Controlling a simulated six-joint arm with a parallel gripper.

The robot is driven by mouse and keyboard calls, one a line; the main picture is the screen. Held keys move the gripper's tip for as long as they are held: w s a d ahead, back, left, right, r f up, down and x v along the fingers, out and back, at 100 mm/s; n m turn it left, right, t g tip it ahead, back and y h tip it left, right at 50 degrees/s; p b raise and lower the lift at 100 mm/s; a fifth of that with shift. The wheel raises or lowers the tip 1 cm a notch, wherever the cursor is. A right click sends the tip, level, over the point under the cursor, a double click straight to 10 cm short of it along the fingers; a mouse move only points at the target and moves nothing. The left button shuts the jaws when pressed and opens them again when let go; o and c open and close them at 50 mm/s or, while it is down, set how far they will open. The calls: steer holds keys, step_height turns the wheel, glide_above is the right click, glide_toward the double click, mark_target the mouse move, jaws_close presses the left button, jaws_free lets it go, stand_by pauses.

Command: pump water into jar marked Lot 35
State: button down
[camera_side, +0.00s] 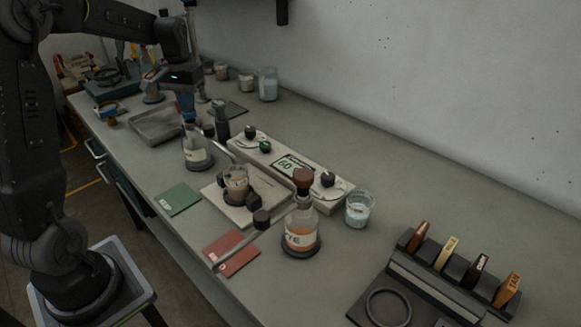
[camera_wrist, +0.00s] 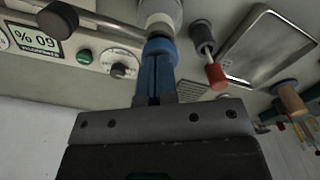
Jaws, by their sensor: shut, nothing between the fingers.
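My gripper (camera_side: 188,116) is shut and empty, with its blue fingers pointing down over a clear labelled flask (camera_side: 197,152). In the wrist view the shut fingertips (camera_wrist: 159,46) line up with a pale round top (camera_wrist: 161,12); I cannot tell whether they touch it. Another flask (camera_side: 301,238) holds orange liquid and has a brown top; only "YE" reads on its label. A beaker (camera_side: 236,186) with brownish contents stands on a pale square base (camera_side: 214,190). A beaker of pale blue liquid (camera_side: 358,209) stands at the right. No Lot 35 marking is legible.
A pale control box (camera_side: 325,174) with knobs shows 60 %. A metal tray (camera_side: 148,126) lies at the left. A green mat (camera_side: 179,199) and red mat (camera_side: 222,244) lie in front. A dark rack (camera_side: 435,279) is at right. Several jars, including a pale blue one (camera_side: 268,84), stand behind.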

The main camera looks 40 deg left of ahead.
steer(key=shift+r, duration=3.2)
steer(key=shift+r, duration=0.1)
step_height(320, 180, up, 4)
steer(key=shift+f, duration=3.1)
steer(key=shift+f, duration=0.3)
steer(key=shift+f, duration=2.05)
steer(key=shift+r, duration=3.35)
